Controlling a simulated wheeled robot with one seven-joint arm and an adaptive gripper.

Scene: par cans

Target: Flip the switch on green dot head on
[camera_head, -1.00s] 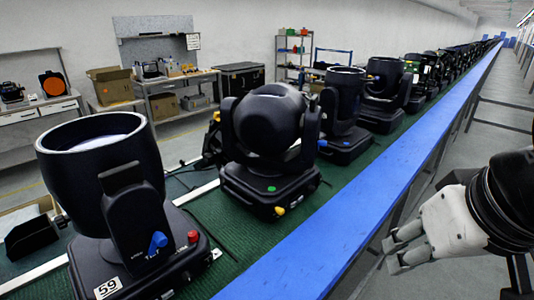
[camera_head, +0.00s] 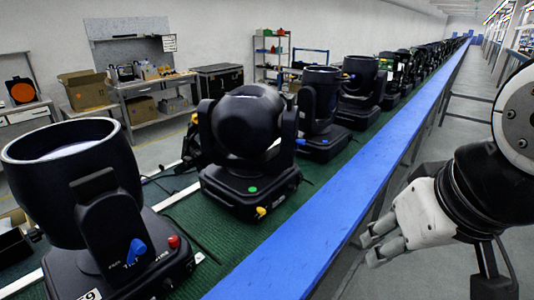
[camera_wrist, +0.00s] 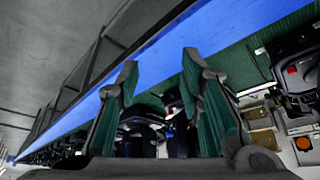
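The head with the green dot (camera_head: 252,190) is a black moving head (camera_head: 245,125) with a round body, on a black base. A small yellow knob (camera_head: 261,211) sits at the base's front corner, possibly its switch; its setting is too small to tell. My gripper (camera_head: 370,248) is at the right in the head view, beyond the blue rail and apart from every head. In the wrist view its two fingers (camera_wrist: 158,75) stand apart with nothing between them. I cannot clearly single out the green dot head in the wrist view.
A larger black can head (camera_head: 75,185) with a blue knob and red button stands nearest at left. More heads (camera_head: 318,110) stand in a row behind on the green belt. The blue rail (camera_head: 330,200) runs between my arm and the heads. Workbenches and shelves line the back wall.

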